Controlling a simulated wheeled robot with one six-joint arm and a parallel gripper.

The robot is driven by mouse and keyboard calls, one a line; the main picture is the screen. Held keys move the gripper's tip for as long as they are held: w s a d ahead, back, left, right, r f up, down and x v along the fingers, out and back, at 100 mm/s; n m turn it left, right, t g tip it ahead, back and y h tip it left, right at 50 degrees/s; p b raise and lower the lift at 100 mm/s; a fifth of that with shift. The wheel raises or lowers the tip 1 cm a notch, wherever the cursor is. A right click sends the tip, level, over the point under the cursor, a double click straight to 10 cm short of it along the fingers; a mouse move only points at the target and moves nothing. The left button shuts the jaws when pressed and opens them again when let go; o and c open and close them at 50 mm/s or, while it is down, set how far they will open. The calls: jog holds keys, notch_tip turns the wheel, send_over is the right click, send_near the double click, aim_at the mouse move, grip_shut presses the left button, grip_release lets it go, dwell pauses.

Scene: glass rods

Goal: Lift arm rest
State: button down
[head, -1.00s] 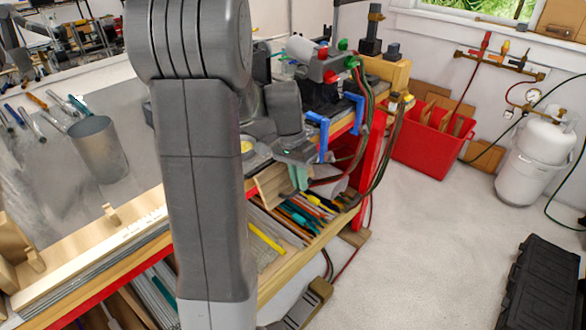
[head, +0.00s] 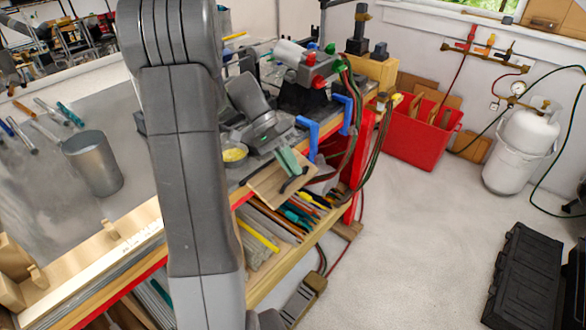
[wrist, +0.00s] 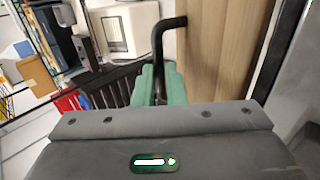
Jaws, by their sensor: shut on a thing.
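The arm rest is a light wooden board (head: 270,188) at the bench's front edge, above the open shelf, with a dark bent handle (head: 296,182) on its face. It lies tilted in the head view. In the wrist view the board (wrist: 222,45) fills the upper right and the black handle (wrist: 160,48) runs down between my fingers. My gripper (head: 288,161) has green finger pads, shut on the handle; they also show in the wrist view (wrist: 160,84). The handle's gripped part is mostly hidden by the pads.
Below the board is a shelf of coloured glass rods (head: 293,215). Blue brackets (head: 311,138) and hoses stand right of the board. The floor to the right is open, with a black case (head: 525,275).

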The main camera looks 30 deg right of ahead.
jog(key=shift+w+a+r, duration=0.15)
jog(key=shift+w+r, duration=0.2)
jog(key=shift+w, duration=0.1)
jog(key=c, duration=1.6)
grip_release()
jog(key=shift+w+a+f, duration=0.2)
jog(key=shift+w+a, duration=0.05)
jog(key=shift+w, duration=0.2)
jog(key=shift+o, duration=0.6)
jog(key=shift+s+d+r, duration=0.1)
jog(key=shift+s, duration=0.15)
jog(key=b+v, duration=0.1)
jog(key=v, duration=1.2)
jog(key=shift+w+r, duration=0.2)
jog(key=shift+r, duration=0.15)
jog(key=x, duration=1.5)
jog(key=shift+f+p, duration=0.3)
jog(key=shift+r, duration=0.1)
